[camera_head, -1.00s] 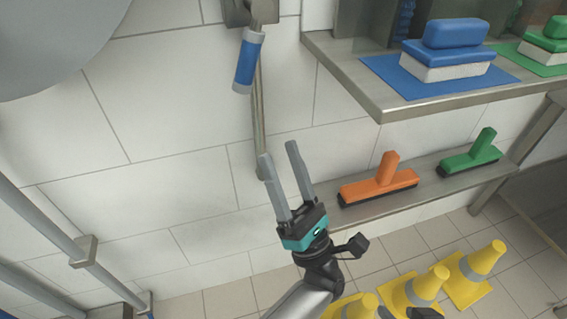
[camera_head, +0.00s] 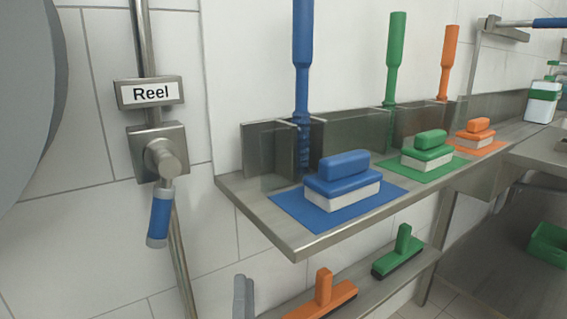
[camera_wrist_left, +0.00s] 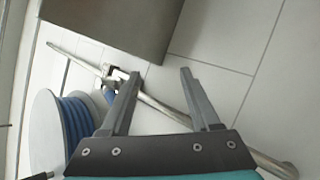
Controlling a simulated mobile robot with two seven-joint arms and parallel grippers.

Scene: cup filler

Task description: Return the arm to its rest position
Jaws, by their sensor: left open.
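My left gripper (camera_head: 243,294) shows only as grey fingertips at the bottom edge of the head view, in front of the tiled wall and left of the lower shelf. The rest of that arm is out of the head view. In the left wrist view the same gripper (camera_wrist_left: 160,74) has its two fingers apart. Nothing is between them, and a metal pipe (camera_wrist_left: 165,108) shows behind. My right gripper is in neither view.
A blue-handled lever (camera_head: 159,218) hangs below the Reel sign (camera_head: 152,93). The upper shelf (camera_head: 288,243) bears blue, green and orange brushes. An orange scrubber (camera_head: 323,292) and a green one (camera_head: 398,252) sit lower. A blue hose reel (camera_wrist_left: 72,120) shows in the wrist view.

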